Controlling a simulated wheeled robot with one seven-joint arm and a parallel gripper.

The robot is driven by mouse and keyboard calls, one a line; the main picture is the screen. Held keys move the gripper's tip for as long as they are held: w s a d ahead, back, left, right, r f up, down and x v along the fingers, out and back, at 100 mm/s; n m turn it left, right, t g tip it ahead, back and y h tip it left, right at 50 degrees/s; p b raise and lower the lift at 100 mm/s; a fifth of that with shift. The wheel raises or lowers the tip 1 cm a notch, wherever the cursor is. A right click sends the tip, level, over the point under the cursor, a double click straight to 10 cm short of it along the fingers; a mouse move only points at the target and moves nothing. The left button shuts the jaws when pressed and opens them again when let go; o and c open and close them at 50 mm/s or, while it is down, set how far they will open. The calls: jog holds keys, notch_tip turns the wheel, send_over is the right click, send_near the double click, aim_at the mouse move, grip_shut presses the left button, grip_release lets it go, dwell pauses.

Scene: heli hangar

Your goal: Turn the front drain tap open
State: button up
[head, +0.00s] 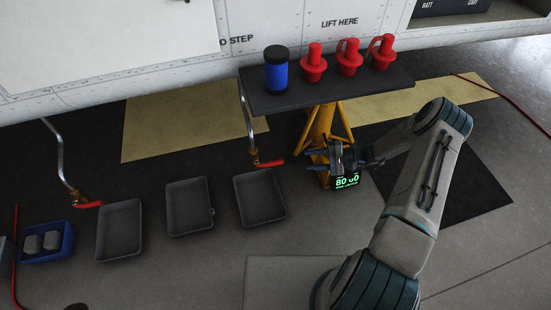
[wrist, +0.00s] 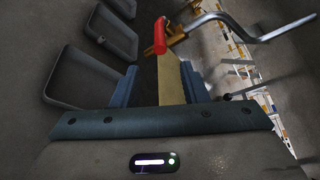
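Two drain taps show in the head view, each a brass valve with a red lever on a bent metal pipe. The nearer tap to my gripper (head: 309,158) has its red lever (head: 269,164) pointing right, towards my gripper. The other tap's red lever (head: 89,205) is at the far left. I cannot tell which one is the front tap. My gripper is open and empty, just right of the nearer lever and apart from it. In the wrist view a red lever (wrist: 160,36) and brass valve (wrist: 176,35) lie beyond the open fingers (wrist: 158,70), roughly in line with the gap.
A dark shelf (head: 345,92) above the tap holds a blue canister (head: 276,70) and red plugs (head: 313,64). A yellow jack stand (head: 318,128) stands close behind my gripper. Grey trays (head: 260,215) and a blue bin (head: 62,255) lie on the floor.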

aim_at(283, 163)
jog(key=b+x, duration=0.2)
jog(key=x, duration=1.1)
jog(key=shift+s+a, duration=0.1)
jog(key=shift+a, duration=0.15)
grip_shut()
